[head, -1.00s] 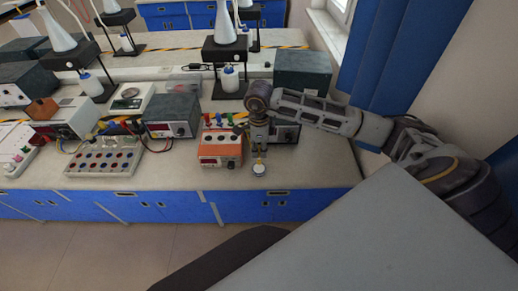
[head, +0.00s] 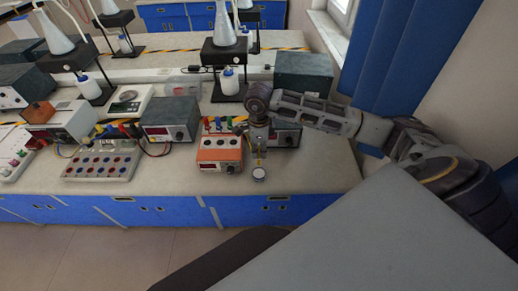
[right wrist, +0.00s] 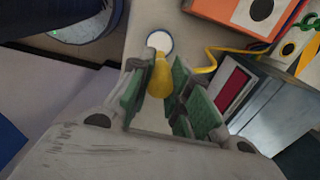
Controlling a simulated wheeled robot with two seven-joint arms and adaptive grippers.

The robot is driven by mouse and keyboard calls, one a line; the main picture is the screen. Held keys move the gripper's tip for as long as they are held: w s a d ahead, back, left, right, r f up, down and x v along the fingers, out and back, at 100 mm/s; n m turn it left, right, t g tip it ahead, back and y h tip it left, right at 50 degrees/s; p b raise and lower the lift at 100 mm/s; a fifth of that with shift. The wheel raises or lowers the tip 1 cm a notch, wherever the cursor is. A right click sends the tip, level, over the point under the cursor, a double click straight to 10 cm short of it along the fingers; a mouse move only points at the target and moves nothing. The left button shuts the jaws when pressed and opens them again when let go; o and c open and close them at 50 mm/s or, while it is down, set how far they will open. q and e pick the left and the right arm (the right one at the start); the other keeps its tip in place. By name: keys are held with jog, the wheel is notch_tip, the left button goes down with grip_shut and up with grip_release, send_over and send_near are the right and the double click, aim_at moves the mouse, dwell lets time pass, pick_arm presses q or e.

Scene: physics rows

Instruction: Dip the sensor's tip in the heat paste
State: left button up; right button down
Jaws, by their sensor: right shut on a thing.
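My right gripper (head: 258,147) points down over the front of the bench and is shut on a yellow sensor (right wrist: 160,78). The sensor sits between the green finger pads (right wrist: 158,95) in the right wrist view. A small round pot of white paste (head: 259,173) with a blue rim stands on the bench just below the gripper. It also shows in the right wrist view (right wrist: 160,40), right beyond the sensor's tip. The tip overlaps the pot's near edge there; I cannot tell whether it touches the paste. My left gripper is not in view.
An orange meter box (head: 220,153) stands close left of the pot, with a dark instrument (head: 287,135) behind to the right. A yellow cable (right wrist: 210,58) runs near the pot. The bench top (head: 315,170) is clear to the right.

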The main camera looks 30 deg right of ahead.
aim_at(259, 162)
jog(key=shift+f+b, duration=0.45)
jog(key=shift+f, duration=0.7)
jog(key=shift+f+b, duration=0.6)
jog(key=shift+f, duration=1)
jog(key=shift+f+b, duration=0.45)
jog(key=shift+f, duration=0.05)
jog(key=shift+s+f+b, duration=0.15)
jog(key=shift+b, duration=0.15)
dwell(2.2)
jog(key=shift+r+p, duration=1.6)
jog(key=shift+r, duration=2.05)
